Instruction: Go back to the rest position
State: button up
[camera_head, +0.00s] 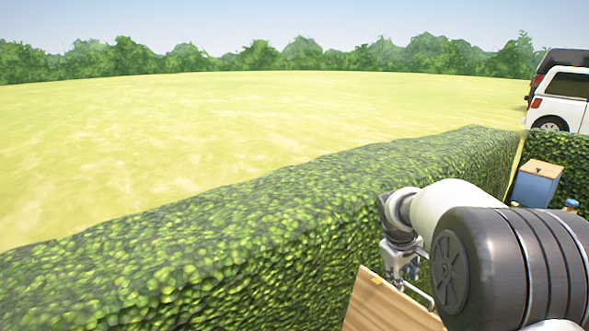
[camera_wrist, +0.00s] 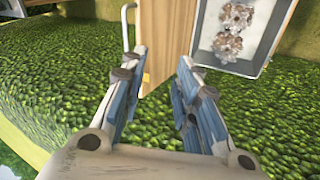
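My gripper (camera_wrist: 160,82) shows in the wrist view with its two blue-padded fingers spread apart and nothing between them. A wooden board or panel (camera_wrist: 165,40) lies beyond the fingertips in the wrist view. It also shows below my arm in the head view (camera_head: 385,305).
A long green hedge (camera_head: 250,225) runs beside my arm. A grey-rimmed tray (camera_wrist: 248,68) with brownish-white clumps is at the upper right of the wrist view. A blue box with a wooden lid (camera_head: 537,183) and a white car (camera_head: 560,103) stand to the right. Open grass lies beyond.

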jog(key=s+a+f+m+y+b, duration=0.1)
jog(key=s+a+b, duration=0.25)
jog(key=s, duration=0.45)
jog(key=s+a+f+m+t+b, duration=0.1)
jog(key=s+a+f+b, duration=0.15)
jog(key=s+b, duration=0.45)
jog(key=s+a+f+m+y+b, duration=0.15)
jog(key=s+a, duration=0.25)
jog(key=s, duration=0.6)
jog(key=s+a+f+m+b, duration=0.1)
jog(key=s+a+f+b, duration=0.2)
jog(key=s+f+b, duration=0.3)
jog(key=s+f, duration=0.2)
jog(key=s, duration=0.3)
jog(key=shift+a+m+y, duration=0.25)
jog(key=shift+m+y, duration=0.1)
jog(key=shift+d, duration=0.15)
